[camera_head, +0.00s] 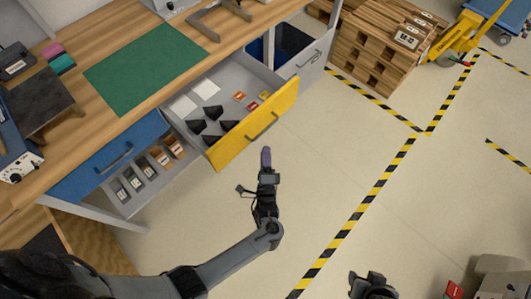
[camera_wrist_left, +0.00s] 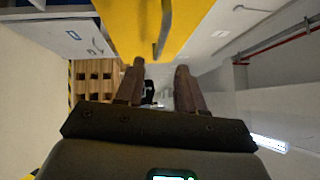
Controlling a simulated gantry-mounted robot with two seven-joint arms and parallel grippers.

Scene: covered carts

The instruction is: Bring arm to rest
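My left arm (camera_head: 230,262) reaches in from the lower left in the head view. Its gripper (camera_head: 266,155) is over the floor side of an open drawer with a yellow front (camera_head: 250,132), close to the drawer handle (camera_head: 262,127). In the left wrist view the two fingers of the left gripper (camera_wrist_left: 160,68) stand apart with nothing between them. The yellow front (camera_wrist_left: 130,25) and its handle (camera_wrist_left: 164,30) show beyond the fingertips, apart from them. A dark part of my right arm or gripper (camera_head: 372,286) shows at the bottom edge; its fingers cannot be made out.
The drawer holds black pieces and small cards. A wooden workbench (camera_head: 150,95) with a green mat (camera_head: 145,68) stands at the left, with a blue drawer (camera_head: 110,157) below. Pallets (camera_head: 375,45) and a yellow pallet jack (camera_head: 450,38) are at the back right.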

